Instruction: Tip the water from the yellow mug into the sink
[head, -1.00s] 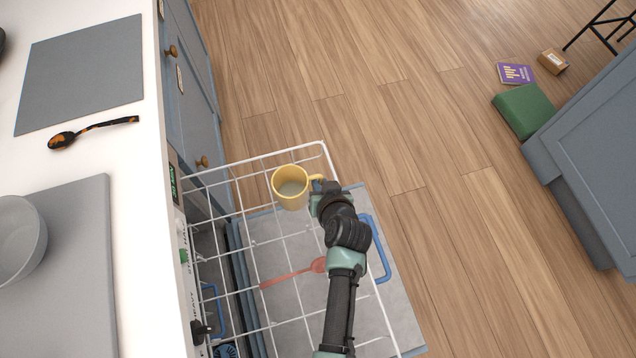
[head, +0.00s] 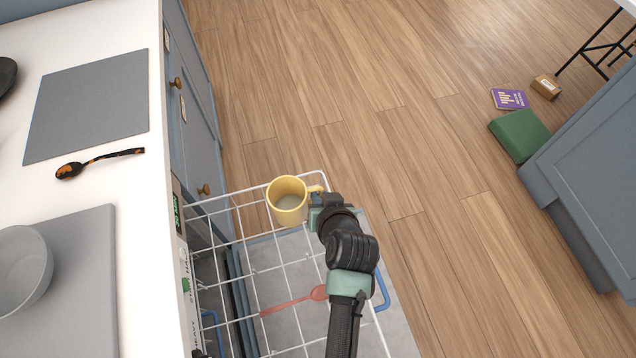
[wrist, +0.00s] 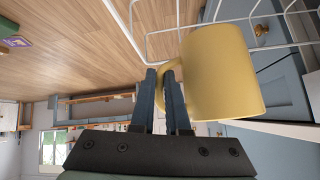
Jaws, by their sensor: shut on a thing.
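The yellow mug (head: 288,207) is upright in the head view, with pale liquid visible inside. My gripper (head: 320,196) is shut on its handle, at the mug's right side. The mug is held over the far end of an open white wire dishwasher rack (head: 297,175). In the wrist view the mug (wrist: 224,75) fills the right of the picture, and the two dark fingers of my gripper (wrist: 167,85) close around its handle. No sink shows in the head view.
A white counter at left holds a grey bowl (head: 22,268), a grey mat (head: 88,100) and a dark spoon (head: 98,163). A red utensil (head: 295,301) lies in the rack area. A green box (head: 520,135) sits by the right cabinet; the wooden floor between is clear.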

